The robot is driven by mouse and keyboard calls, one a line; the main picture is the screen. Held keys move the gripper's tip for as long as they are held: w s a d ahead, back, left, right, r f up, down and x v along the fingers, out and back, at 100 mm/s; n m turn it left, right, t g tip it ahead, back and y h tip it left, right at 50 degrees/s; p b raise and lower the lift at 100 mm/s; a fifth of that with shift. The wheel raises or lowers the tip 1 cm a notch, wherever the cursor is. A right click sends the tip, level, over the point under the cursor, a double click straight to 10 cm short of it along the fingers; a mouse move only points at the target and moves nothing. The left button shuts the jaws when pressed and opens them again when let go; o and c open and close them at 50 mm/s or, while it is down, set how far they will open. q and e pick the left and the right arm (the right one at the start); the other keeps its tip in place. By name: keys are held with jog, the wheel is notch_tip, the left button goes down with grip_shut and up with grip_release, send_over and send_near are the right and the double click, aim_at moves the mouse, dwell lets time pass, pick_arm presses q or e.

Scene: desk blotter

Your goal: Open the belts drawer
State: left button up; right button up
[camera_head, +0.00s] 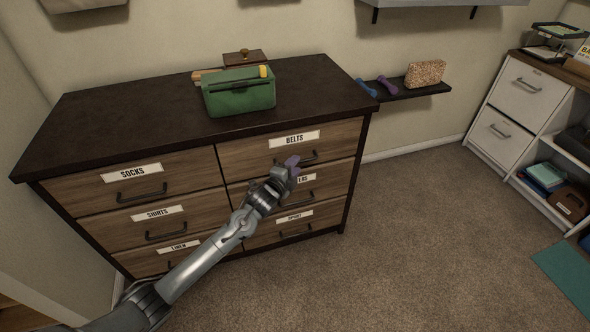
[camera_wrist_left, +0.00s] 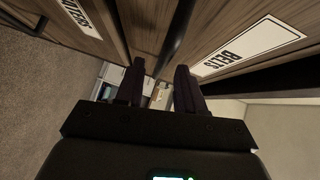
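The belts drawer (camera_head: 340,136) is the top right drawer of a wooden dresser, and its front looks flush with the dresser face. Its label reads BELTS (camera_head: 294,139); the label also shows in the left wrist view (camera_wrist_left: 248,46). My left gripper (camera_head: 293,163) is at the drawer's dark bar handle (camera_head: 311,157) and hides part of it. In the left wrist view, my left gripper's fingers (camera_wrist_left: 160,85) are apart, and the handle bar (camera_wrist_left: 177,35) runs toward the gap between them. I cannot tell whether they touch it. My right gripper is not in view.
The dresser's dark top (camera_head: 130,112) holds a green box (camera_head: 240,95) and a wooden box (camera_head: 244,57). Labelled drawers lie below and to the left. A wall shelf (camera_head: 420,91) is right of the dresser. Carpet (camera_head: 420,220) in front is clear.

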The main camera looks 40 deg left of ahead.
pick_arm(q)
jog(key=shift+w+a, duration=0.1)
jog(key=shift+w, duration=0.4)
jog(key=shift+f, duration=0.1)
jog(key=shift+c, duration=0.5)
grip_shut()
